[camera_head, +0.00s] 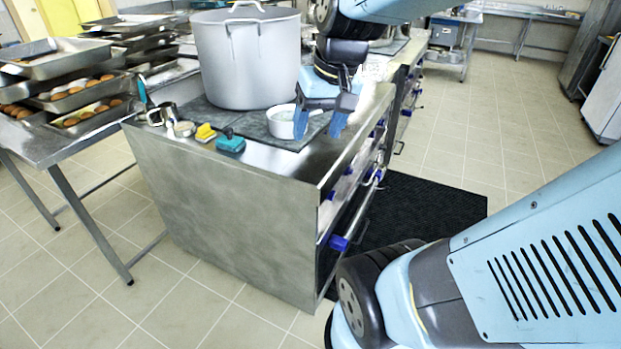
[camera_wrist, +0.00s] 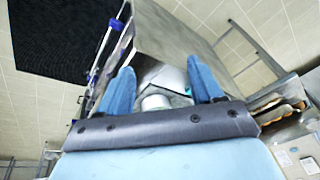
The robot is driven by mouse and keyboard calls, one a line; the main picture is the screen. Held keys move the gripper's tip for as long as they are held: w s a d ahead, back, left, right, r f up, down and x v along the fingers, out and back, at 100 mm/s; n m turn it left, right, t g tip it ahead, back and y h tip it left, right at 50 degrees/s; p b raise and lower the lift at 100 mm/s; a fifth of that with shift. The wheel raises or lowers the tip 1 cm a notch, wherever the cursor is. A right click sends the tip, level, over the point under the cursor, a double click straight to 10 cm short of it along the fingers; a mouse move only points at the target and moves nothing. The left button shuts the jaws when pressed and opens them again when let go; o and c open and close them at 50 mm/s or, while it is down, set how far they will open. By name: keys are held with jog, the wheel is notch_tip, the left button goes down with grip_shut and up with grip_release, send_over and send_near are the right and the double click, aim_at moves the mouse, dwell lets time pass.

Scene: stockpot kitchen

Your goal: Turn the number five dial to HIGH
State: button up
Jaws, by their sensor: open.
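The stove's front panel carries a row of blue dials (camera_head: 331,195) along its right-facing side, seen edge-on. I cannot read numbers or HIGH marks, so I cannot tell which dial is number five. My gripper (camera_head: 322,122) is open, its blue fingers pointing down over the stove top's front edge, beside a small white pan and above the level of the dials. In the wrist view my gripper (camera_wrist: 160,72) shows both fingers apart with nothing held between them. Small blue parts of the stove front (camera_wrist: 93,80) show left of the fingers there. My gripper appears apart from the dials.
A large grey stockpot (camera_head: 262,60) and the small white pan (camera_head: 281,124) stand on the stove top. A yellow sponge (camera_head: 205,132) and a teal item (camera_head: 231,143) lie near its edge. Trays of food (camera_head: 88,92) stand left. Blue-ended oven handles (camera_head: 338,243) jut out over a black mat (camera_head: 435,212).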

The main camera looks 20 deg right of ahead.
jog(key=w+d+f+m+g+y, duration=0.1)
jog(key=w+d+f+m+y, duration=0.4)
jog(key=f, duration=0.5)
jog(key=w+d+f+m+g+y, duration=0.1)
jog(key=w+d+f+m+y, duration=0.3)
jog(key=w+d+f+y, duration=0.45)
jog(key=s+d+f+m+t+h, duration=0.1)
jog(key=d+f+m+t+h, duration=0.1)
jog(key=d+f+m+t, duration=0.75)
jog(key=s+d+f+m+t+h, duration=0.2)
jog(key=d+f+t, duration=0.2)
jog(key=f, duration=1.1)
jog(key=x, duration=1.4)
jog(key=shift+s+r, duration=0.15)
jog(key=shift+r, duration=0.1)
jog(key=shift+a+y, duration=0.15)
jog(key=shift+y, duration=0.1)
jog(key=c, duration=1)
